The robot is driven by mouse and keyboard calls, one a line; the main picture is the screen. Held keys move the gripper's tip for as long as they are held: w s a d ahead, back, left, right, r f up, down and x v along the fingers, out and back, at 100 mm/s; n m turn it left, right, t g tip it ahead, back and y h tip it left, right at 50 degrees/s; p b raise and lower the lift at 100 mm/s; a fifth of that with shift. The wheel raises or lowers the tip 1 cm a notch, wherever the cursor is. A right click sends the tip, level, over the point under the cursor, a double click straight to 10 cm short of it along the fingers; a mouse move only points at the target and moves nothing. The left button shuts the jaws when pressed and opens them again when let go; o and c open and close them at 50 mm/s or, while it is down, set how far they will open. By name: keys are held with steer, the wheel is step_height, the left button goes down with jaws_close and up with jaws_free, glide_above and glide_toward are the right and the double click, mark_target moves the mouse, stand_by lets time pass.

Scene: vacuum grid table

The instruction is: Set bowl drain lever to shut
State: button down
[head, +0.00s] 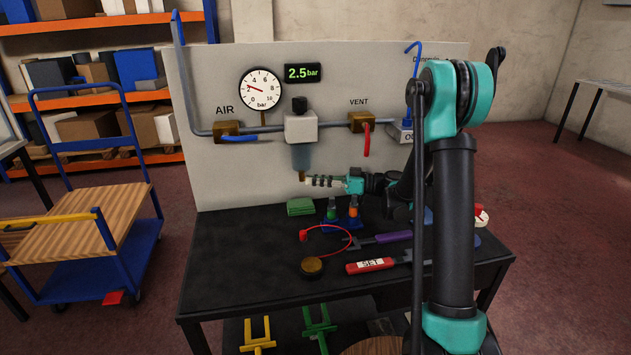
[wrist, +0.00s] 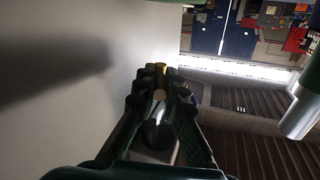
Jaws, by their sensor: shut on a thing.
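The filter bowl (head: 302,157) is a translucent blue-grey cup under a white housing (head: 300,127) on the panel's air line. A small brass drain fitting (head: 301,176) shows at its bottom. My gripper (head: 311,181) reaches in from the right, roughly level, with its fingertips just under the bowl at this drain. In the wrist view my gripper's dark ribbed fingers (wrist: 158,92) are close together, with a small yellow bit beyond them. The fingers are shut on the bowl drain lever. They mostly hide the lever, so I cannot tell its angle.
A brass valve with a blue lever (head: 238,138) is left of the bowl; the vent valve's red lever (head: 366,140) hangs down at right. The gauge (head: 262,89) and 2.5 bar display (head: 302,73) are above.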

steer(key=shift+s+m+t, duration=0.25)
steer(key=shift+m+t, duration=0.25)
steer(key=shift+t, duration=0.4)
steer(key=c, duration=1.6)
jaws_free()
steer(key=s+d, duration=0.1)
steer(key=d, duration=1.1)
steer(key=shift+s, duration=0.4)
